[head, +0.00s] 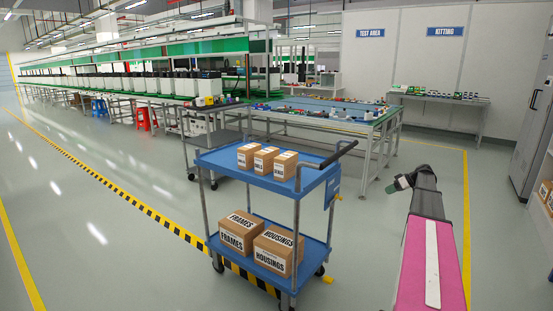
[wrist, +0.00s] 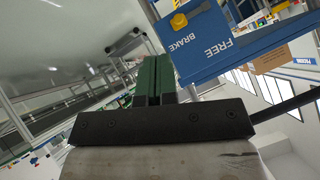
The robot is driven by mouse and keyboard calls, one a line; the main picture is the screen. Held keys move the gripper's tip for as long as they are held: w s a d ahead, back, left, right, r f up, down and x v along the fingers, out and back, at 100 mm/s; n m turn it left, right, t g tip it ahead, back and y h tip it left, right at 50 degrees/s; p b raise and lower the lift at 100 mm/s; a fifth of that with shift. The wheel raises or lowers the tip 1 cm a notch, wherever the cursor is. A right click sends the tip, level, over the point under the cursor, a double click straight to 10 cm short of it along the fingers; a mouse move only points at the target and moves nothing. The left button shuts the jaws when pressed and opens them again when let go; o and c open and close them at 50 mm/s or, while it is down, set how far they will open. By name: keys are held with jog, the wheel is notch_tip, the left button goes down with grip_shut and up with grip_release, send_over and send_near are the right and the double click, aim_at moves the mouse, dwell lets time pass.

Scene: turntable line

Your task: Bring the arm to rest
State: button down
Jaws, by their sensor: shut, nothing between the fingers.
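My arm reaches forward at the right of the head view, with a pink link (head: 432,255) and a dark far end. My gripper (wrist: 152,78) shows in the wrist view with its two green fingers together and nothing between them. In the head view, a small dark green part at the arm's end (head: 405,181) stands out to the right of the blue cart (head: 220,161). The fingers are hard to make out there. The cart's blue panel, marked FREE and BRAKE with a yellow knob (wrist: 179,21), appears upside down beyond the fingers.
Three small cartons (head: 266,159) stand on the cart's top shelf; FRAMES (head: 237,233) and HOUSINGS (head: 277,250) boxes sit below. A parts table (head: 340,115) stands behind. A grey cabinet (head: 533,125) and boxes stand far right. Floor is open left of the striped line.

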jog(key=s+a+f+m+g+h, duration=0.1)
jog(key=s+a+f+m, duration=0.1)
jog(key=s+a+f, duration=0.45)
jog(key=s+a+f+m+g+h, duration=0.15)
jog(key=s+a, duration=0.25)
jog(key=a, duration=0.6)
jog(key=s+a+f+m+g+h, duration=0.1)
jog(key=s+a+f+h, duration=0.1)
jog(key=s+a+f, duration=0.35)
jog(key=s+a+f+m+h, duration=0.1)
jog(key=s+a+m+h, duration=0.1)
jog(key=s+a, duration=0.5)
jog(key=s+a+f+m+h, duration=0.1)
jog(key=s+a+h, duration=0.2)
jog(key=s+a, duration=0.4)
jog(key=s, duration=0.5)
jog(key=shift+m, duration=0.35)
